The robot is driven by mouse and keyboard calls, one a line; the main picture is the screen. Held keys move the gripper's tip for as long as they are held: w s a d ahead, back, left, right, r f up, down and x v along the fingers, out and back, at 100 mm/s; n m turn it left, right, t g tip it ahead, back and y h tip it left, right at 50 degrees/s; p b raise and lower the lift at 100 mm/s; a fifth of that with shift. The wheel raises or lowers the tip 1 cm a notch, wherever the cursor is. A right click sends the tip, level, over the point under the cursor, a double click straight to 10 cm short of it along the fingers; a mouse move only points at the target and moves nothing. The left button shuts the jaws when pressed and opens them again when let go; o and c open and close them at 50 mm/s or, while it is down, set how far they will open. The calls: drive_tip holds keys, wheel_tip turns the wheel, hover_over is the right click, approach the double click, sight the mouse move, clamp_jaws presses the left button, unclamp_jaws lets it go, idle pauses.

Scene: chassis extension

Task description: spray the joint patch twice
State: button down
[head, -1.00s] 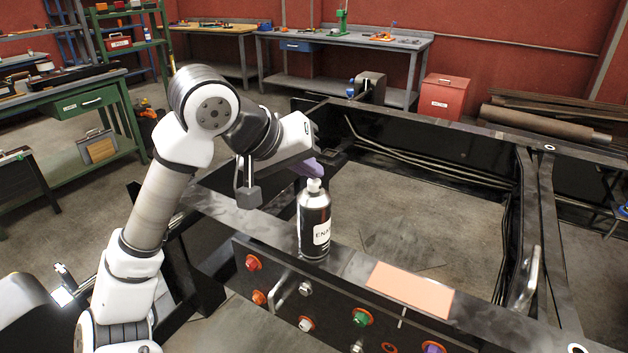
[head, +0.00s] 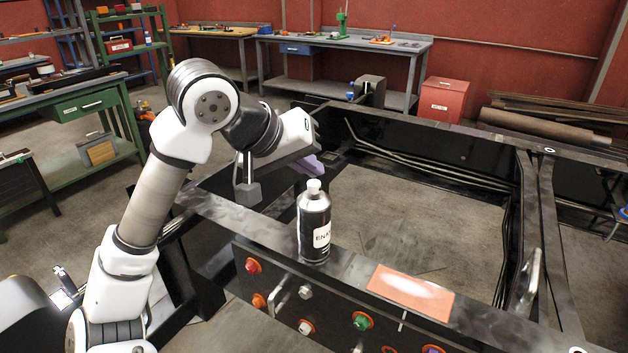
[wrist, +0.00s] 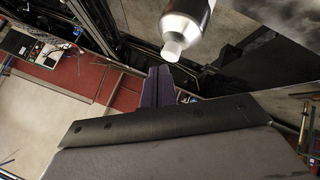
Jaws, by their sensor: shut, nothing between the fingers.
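The black spray bottle (head: 314,230) with a white cap and a white label stands upright on the near frame rail. Its cap and upper body also show in the wrist view (wrist: 178,35). The joint patch (head: 400,292) is an orange rectangle on the same rail, right of the bottle, with a whitish sheen across its middle. My gripper (head: 311,165) has purple fingers and is shut and empty, just behind and above the bottle's cap in the head view. In the wrist view its fingers (wrist: 158,90) sit beside the cap, seemingly apart from it.
The black chassis frame (head: 430,140) surrounds an open floor area. Colored knobs (head: 362,320) and a handle line the near panel below the rail. A silver handle (head: 527,285) stands at right. Workbenches (head: 345,42) and a red cabinet (head: 447,98) stand at the back.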

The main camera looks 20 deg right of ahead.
sight(309, 185)
wheel_tip(309, 185, up, 6)
drive_tip(key=p, duration=0.2)
drive_tip(key=shift+p, duration=0.35)
idle(2.4)
